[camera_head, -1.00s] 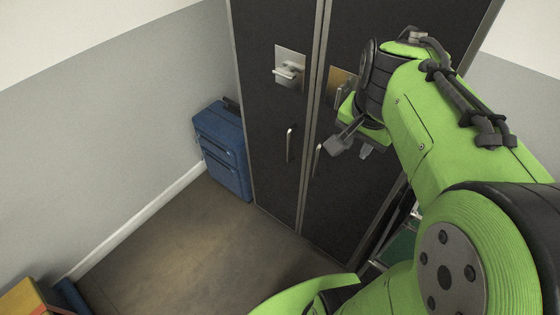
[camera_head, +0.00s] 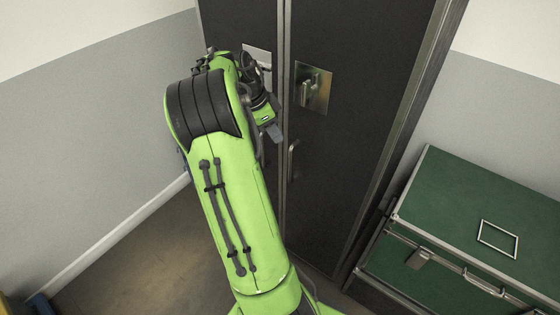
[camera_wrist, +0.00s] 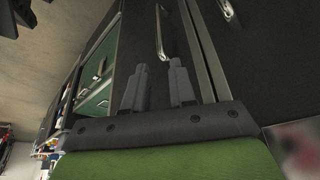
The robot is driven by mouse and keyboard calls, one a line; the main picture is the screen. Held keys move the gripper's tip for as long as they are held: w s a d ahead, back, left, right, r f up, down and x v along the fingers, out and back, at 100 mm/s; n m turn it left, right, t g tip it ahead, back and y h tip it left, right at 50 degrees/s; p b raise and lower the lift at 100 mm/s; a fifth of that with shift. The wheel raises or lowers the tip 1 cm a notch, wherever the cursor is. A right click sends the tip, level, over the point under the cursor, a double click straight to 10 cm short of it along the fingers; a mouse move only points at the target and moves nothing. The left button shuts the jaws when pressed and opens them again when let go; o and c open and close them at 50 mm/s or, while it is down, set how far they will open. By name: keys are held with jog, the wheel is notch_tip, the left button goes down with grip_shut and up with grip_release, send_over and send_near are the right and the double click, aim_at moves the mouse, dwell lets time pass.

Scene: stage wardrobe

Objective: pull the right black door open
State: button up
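The right black door (camera_head: 345,140) is shut in the head view, flush beside the left black door (camera_head: 240,25). It carries a brass plate with a latch (camera_head: 313,90) and, lower near the seam, a slim vertical bar handle (camera_head: 293,158). My gripper (camera_head: 275,130) is in front of the doors near the seam, left of the bar handle. In the wrist view its two fingers (camera_wrist: 158,70) stand apart with nothing between them. The bar handle (camera_wrist: 160,30) shows beyond the fingertips, apparently not touched. My arm hides much of the left door.
A green chest with metal edges (camera_head: 480,205) stands right of the wardrobe, close to the right door's outer side. A silver plate (camera_head: 258,56) on the left door is partly hidden by my arm. Floor (camera_head: 130,250) is clear at the lower left.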

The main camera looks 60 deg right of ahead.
jog(key=b+x, duration=0.4)
jog(key=x, duration=1)
jog(key=shift+f, duration=0.15)
grip_shut()
